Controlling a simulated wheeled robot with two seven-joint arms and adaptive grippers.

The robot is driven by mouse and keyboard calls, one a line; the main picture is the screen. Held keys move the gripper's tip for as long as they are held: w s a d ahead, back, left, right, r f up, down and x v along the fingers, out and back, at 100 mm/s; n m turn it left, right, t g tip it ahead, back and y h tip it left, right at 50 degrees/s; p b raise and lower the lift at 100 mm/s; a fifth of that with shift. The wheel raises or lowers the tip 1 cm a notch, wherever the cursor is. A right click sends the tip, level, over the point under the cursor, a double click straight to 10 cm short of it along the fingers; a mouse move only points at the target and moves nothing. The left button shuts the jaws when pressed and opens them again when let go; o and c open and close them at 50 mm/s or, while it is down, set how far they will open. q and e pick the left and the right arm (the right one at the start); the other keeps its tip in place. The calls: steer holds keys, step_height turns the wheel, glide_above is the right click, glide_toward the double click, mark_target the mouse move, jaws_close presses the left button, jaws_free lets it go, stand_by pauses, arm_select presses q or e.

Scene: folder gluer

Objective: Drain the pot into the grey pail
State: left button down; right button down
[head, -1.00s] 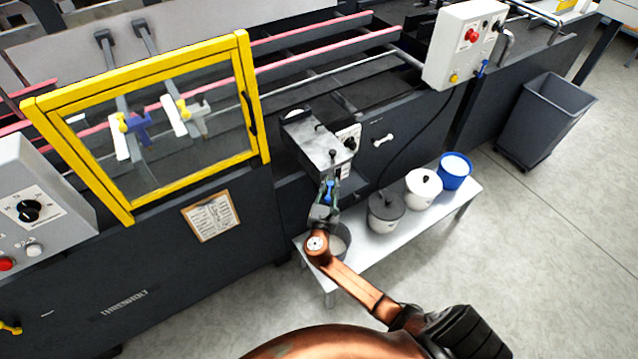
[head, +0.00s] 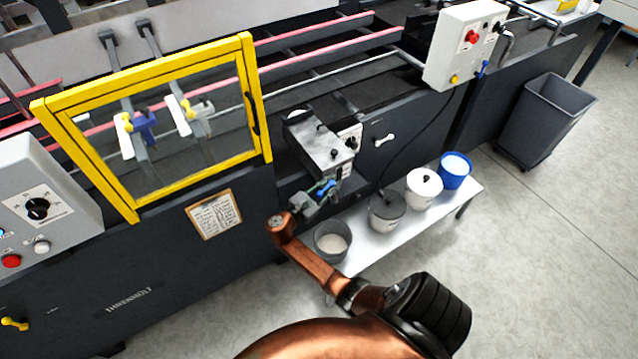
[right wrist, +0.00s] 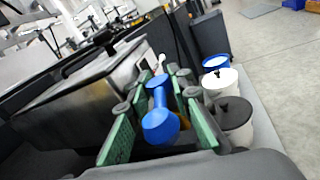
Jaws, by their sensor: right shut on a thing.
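The metal glue pot (head: 322,143) sits on the machine's side, with a black knob on its lid. A blue tap handle (head: 327,188) is below its front; it also shows in the right wrist view (right wrist: 158,112). My right gripper (head: 318,194) is shut on the blue handle, which lies between its green finger pads (right wrist: 155,120). The open grey pail (head: 318,246) stands on the low bench below the tap, with pale contents inside. No stream from the tap can be made out. My left gripper is out of view.
The low bench (head: 372,237) also holds a grey lidded pot (head: 387,213), a white lidded pot (head: 423,190) and a blue pail (head: 455,172). A yellow-framed guard (head: 135,208) is at left. A dark bin (head: 540,120) stands on the clear floor at right.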

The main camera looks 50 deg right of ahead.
steer(key=shift+w+m+g+b, duration=0.15)
steer(key=shift+m+g+b, duration=0.2)
steer(key=shift+m+g, duration=0.35)
steer(key=shift+m+g+b, duration=0.3)
steer(key=shift+g+b, duration=0.05)
steer(key=shift+g, duration=0.55)
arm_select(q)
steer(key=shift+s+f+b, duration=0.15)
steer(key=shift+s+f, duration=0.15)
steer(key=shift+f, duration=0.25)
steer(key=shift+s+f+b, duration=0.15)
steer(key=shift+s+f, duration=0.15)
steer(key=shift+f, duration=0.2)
arm_select(e)
steer(key=shift+m+g+y, duration=0.3)
steer(key=shift+m+g, duration=0.2)
steer(key=shift+g, duration=0.1)
steer(key=c, duration=2.1)
jaws_free()
steer(key=shift+r, duration=0.1)
steer(key=shift+o, duration=0.3)
steer(key=shift+a, duration=0.15)
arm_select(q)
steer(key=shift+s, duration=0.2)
arm_select(e)
steer(key=v, duration=1.1)
steer(key=shift+a, duration=0.35)
